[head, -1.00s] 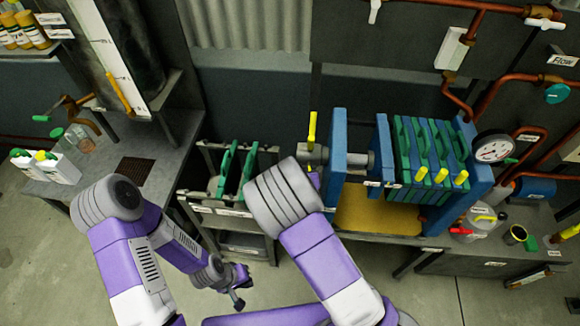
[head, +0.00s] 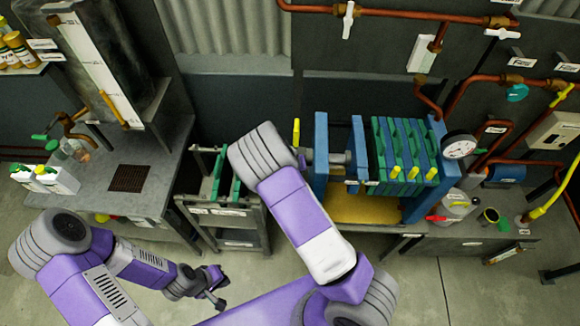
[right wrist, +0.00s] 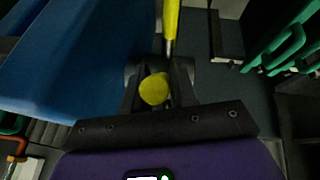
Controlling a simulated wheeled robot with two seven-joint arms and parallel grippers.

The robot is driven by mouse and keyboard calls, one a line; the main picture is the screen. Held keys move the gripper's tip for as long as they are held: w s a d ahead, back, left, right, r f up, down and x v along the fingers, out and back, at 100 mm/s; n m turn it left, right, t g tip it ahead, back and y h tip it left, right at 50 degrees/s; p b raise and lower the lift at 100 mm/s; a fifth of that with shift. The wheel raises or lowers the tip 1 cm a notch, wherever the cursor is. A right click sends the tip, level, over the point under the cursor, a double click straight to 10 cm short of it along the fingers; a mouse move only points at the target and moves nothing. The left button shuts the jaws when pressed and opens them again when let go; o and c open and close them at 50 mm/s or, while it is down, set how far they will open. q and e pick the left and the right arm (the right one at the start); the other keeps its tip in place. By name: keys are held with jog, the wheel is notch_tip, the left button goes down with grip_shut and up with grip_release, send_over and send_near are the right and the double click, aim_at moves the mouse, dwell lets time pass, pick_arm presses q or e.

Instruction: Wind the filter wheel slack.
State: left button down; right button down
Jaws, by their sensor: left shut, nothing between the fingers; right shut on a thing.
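The filter press has a blue frame (head: 321,150) with green plates (head: 400,150) and stands right of centre in the head view. Its wheel sits at the left end. One yellow spoke (head: 296,132) points up there, and my right arm covers much of the rest. In the right wrist view my right gripper (right wrist: 156,84) is shut on a yellow wheel spoke, seen nearly end-on as a round tip (right wrist: 154,90). Another yellow spoke (right wrist: 171,20) rises just beyond the fingers. My left gripper (head: 217,291) is shut and empty, low over the floor, away from the press.
A rack with green-handled plates (head: 222,175) stands left of the press, close to my right arm. A grey bench with white jugs (head: 45,179) is at the left. A pressure gauge (head: 459,146) and copper pipes are at the right. Floor in front is open.

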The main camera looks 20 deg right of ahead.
dwell(0.3)
jog(key=c, duration=1)
grip_release()
jog(key=shift+r, duration=0.1)
jog(key=v, duration=0.7)
jog(key=shift+s+a+r+p, duration=0.1)
jog(key=shift+r+p, duration=0.1)
jog(key=shift+p, duration=0.1)
